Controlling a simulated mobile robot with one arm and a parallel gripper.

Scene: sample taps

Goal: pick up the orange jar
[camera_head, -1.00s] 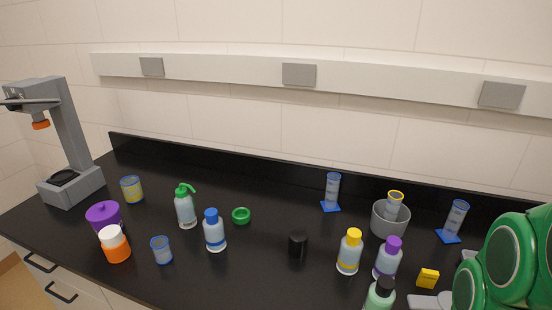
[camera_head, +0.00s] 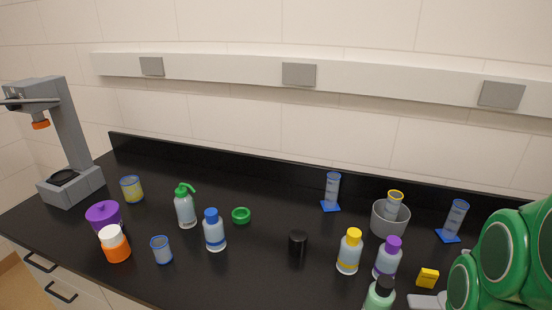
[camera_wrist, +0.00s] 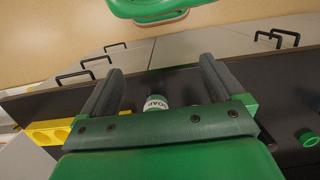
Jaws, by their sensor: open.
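The orange jar (camera_head: 117,250) has a white lid and stands upright at the front left of the black bench in the head view. I cannot make out the orange jar in the wrist view. A white-labelled soap bottle (camera_wrist: 156,102) shows beyond the palm, between the fingers. My green arm is at the far right of the head view, well away from the jar.
The purple jar (camera_head: 104,215) is close behind the orange jar. A spray bottle (camera_head: 185,208), a blue-capped bottle (camera_head: 214,232) and a green ring (camera_head: 241,215) stand further right. A grey stand (camera_head: 68,150) is at the left. Several bottles crowd the front right.

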